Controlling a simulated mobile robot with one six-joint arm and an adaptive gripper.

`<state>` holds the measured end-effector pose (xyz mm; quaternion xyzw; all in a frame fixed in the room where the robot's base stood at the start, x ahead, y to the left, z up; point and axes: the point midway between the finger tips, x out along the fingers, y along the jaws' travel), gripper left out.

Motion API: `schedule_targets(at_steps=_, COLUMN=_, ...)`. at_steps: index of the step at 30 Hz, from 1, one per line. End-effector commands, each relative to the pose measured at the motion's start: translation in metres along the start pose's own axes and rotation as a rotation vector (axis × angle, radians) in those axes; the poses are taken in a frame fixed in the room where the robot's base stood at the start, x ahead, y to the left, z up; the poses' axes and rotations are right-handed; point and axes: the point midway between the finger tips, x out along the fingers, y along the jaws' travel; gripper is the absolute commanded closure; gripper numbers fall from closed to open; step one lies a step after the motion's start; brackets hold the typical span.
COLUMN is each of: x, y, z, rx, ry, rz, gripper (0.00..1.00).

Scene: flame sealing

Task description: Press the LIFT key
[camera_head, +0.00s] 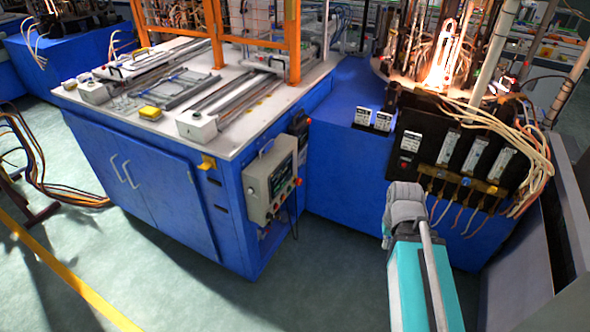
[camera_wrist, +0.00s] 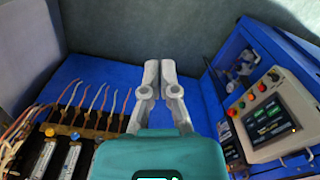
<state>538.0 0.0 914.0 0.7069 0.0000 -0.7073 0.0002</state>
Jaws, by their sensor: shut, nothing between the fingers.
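A grey control box with a screen and coloured buttons (camera_head: 270,185) hangs on the side of the blue cabinet, left of my arm. In the wrist view, the same control box (camera_wrist: 252,138) is at the right. Its screen (camera_wrist: 270,119) shows green-marked fields, but the labels are too small to read, so I cannot tell which key is LIFT. My gripper (camera_wrist: 160,68) is shut and empty in the middle of the wrist view, left of the box and apart from it.
A black panel (camera_head: 408,160) with meters and several hanging wires (camera_wrist: 85,100) stands near my arm. The blue cabinet (camera_head: 150,190) has a white top with rails. A glowing flame apparatus (camera_head: 440,65) is behind. Green floor (camera_head: 330,260) is open between the box and my arm.

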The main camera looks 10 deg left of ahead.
Motion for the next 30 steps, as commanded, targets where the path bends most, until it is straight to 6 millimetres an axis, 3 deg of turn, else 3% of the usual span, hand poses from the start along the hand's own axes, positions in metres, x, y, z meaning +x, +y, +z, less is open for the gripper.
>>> schedule_targets(at_steps=17, x=0.005, y=-0.003, z=-0.005, rx=0.0, ry=0.013, rz=-0.008, gripper=1.0)
schedule_targets(at_steps=23, x=0.025, y=-0.021, z=-0.031, rx=-0.007, ry=0.074, rz=-0.051, gripper=1.0)
schedule_targets(at_steps=30, x=0.062, y=-0.056, z=-0.09, rx=0.004, ry=0.223, rz=-0.162, gripper=1.0)
